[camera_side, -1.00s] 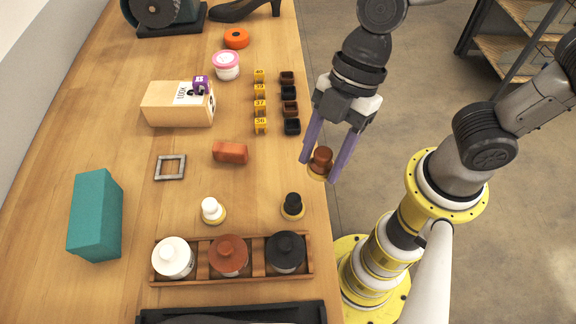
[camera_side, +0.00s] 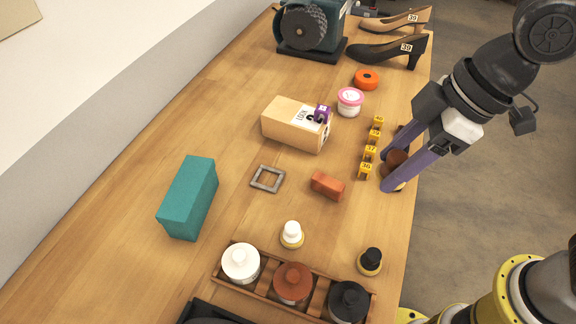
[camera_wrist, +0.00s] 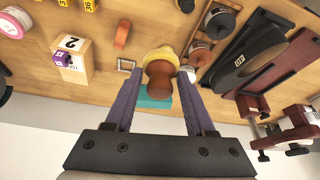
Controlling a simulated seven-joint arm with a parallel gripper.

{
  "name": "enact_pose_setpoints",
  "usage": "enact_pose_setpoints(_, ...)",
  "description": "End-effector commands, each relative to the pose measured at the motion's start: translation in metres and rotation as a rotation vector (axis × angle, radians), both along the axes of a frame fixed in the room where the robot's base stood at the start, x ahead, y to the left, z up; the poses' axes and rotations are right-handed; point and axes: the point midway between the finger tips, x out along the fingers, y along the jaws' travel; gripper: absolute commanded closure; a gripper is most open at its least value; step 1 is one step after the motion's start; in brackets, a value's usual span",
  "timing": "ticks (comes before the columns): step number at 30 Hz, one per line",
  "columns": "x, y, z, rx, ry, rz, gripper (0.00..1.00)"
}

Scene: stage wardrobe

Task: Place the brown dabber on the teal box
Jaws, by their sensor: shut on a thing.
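The brown dabber (camera_side: 397,162) is held between the purple fingers of my gripper (camera_side: 386,173), near the right edge of the bench in the side view. In the wrist view the dabber (camera_wrist: 159,76) shows its brown knob and yellow base between the fingers of my gripper (camera_wrist: 157,88). My gripper is shut on it. The teal box (camera_side: 188,198) lies on the left part of the bench, well apart from the dabber. In the wrist view the teal box (camera_wrist: 152,103) is partly hidden behind the dabber.
A white dabber (camera_side: 292,237) and a black dabber (camera_side: 370,261) stand near a wooden tray (camera_side: 222,277) of bottles. A grey square frame (camera_side: 267,179), a rust-coloured block (camera_side: 327,186) and a wooden box (camera_side: 285,123) lie between my gripper and the teal box. Yellow number tags (camera_side: 370,153) stand beside my fingers.

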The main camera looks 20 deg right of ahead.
Motion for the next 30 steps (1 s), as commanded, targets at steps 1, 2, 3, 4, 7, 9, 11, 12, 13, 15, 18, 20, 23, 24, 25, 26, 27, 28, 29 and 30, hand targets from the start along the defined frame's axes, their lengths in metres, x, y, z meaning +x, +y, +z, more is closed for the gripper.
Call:
enact_pose_setpoints(1, 0.014, 0.012, 0.008, -0.001, 0.000, -0.043, 0.98)
enact_pose_setpoints(2, 0.020, 0.018, 0.013, -0.001, 0.000, -0.069, 0.98)
enact_pose_setpoints(3, 0.029, 0.026, 0.018, -0.001, 0.001, -0.102, 0.98)
enact_pose_setpoints(4, 0.036, 0.032, 0.021, -0.002, 0.001, -0.124, 0.98)
enact_pose_setpoints(7, 0.055, 0.053, 0.031, -0.001, 0.003, -0.186, 0.98)
enact_pose_setpoints(9, 0.067, 0.069, 0.037, -0.001, 0.002, -0.218, 0.98)
enact_pose_setpoints(11, 0.076, 0.083, 0.040, 0.001, 0.002, -0.237, 0.98)
enact_pose_setpoints(12, 0.081, 0.091, 0.041, -0.001, 0.003, -0.243, 0.98)
enact_pose_setpoints(13, 0.084, 0.098, 0.041, -0.001, 0.003, -0.247, 0.98)
enact_pose_setpoints(15, 0.090, 0.113, 0.040, 0.000, 0.004, -0.239, 0.98)
enact_pose_setpoints(18, 0.095, 0.131, 0.036, 0.000, 0.004, -0.211, 0.98)
enact_pose_setpoints(20, 0.095, 0.140, 0.031, 0.000, 0.004, -0.195, 0.98)
enact_pose_setpoints(23, 0.092, 0.149, 0.020, -0.001, 0.005, -0.178, 0.98)
enact_pose_setpoints(24, 0.091, 0.152, 0.016, -0.001, 0.005, -0.175, 0.98)
enact_pose_setpoints(25, 0.092, 0.154, 0.014, -0.001, 0.005, -0.173, 0.98)
enact_pose_setpoints(26, 0.093, 0.157, 0.012, -0.001, 0.005, -0.171, 0.98)
enact_pose_setpoints(27, 0.096, 0.162, 0.009, 0.000, 0.006, -0.169, 0.98)
enact_pose_setpoints(28, 0.100, 0.166, 0.007, 0.000, 0.005, -0.168, 0.98)
enact_pose_setpoints(29, 0.103, 0.170, 0.004, -0.002, 0.006, -0.168, 0.98)
enact_pose_setpoints(30, 0.109, 0.176, 0.001, 0.000, 0.006, -0.169, 0.98)
